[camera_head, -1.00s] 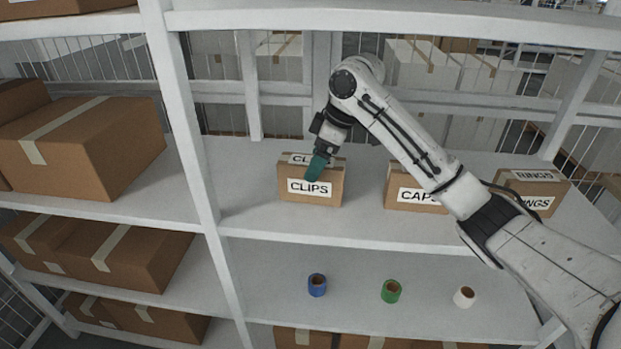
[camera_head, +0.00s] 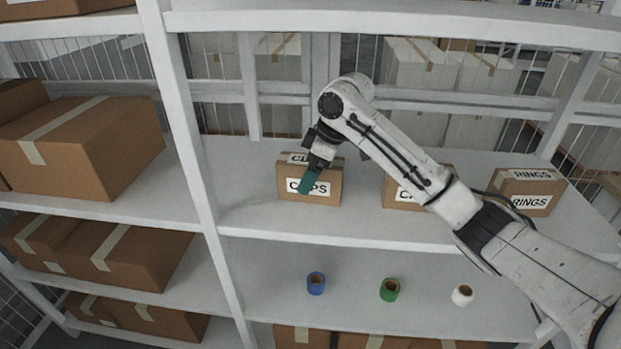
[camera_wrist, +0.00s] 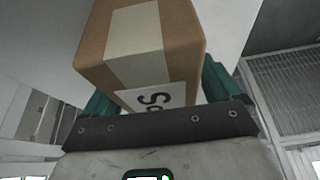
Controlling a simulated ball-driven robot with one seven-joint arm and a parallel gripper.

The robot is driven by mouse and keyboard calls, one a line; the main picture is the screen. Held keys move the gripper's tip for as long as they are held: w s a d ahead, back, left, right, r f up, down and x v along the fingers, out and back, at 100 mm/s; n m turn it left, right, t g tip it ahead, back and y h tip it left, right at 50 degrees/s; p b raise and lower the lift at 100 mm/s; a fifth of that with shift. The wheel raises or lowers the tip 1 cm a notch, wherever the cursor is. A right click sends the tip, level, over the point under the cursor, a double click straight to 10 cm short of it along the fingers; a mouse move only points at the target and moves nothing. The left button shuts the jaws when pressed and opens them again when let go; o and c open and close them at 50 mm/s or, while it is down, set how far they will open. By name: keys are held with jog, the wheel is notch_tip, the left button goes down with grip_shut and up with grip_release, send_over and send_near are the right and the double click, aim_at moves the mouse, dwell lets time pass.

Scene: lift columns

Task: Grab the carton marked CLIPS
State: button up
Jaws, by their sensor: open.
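The brown carton marked CLIPS (camera_head: 328,188) stands upright on the middle shelf, its front label partly hidden by my gripper. My gripper (camera_head: 308,182) has green fingers and is at the front and top of this carton in the head view. In the wrist view, a carton (camera_wrist: 140,50) with pale tape and a partly seen label lies between the two open fingers (camera_wrist: 158,92). The fingers appear on either side of it. Whether they touch it cannot be told.
A carton (camera_head: 397,198) with its label partly hidden by my arm stands to the right, then a RINGS carton (camera_head: 532,190). Blue (camera_head: 316,284), green (camera_head: 390,290) and white (camera_head: 462,295) rolls sit on the shelf below. A shelf post (camera_head: 185,130) stands left of the CLIPS carton.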

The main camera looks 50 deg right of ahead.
jog(key=shift+f, duration=0.1)
jog(key=c, duration=1.2)
jog(key=shift+c, duration=0.5)
jog(key=shift+r, duration=0.2)
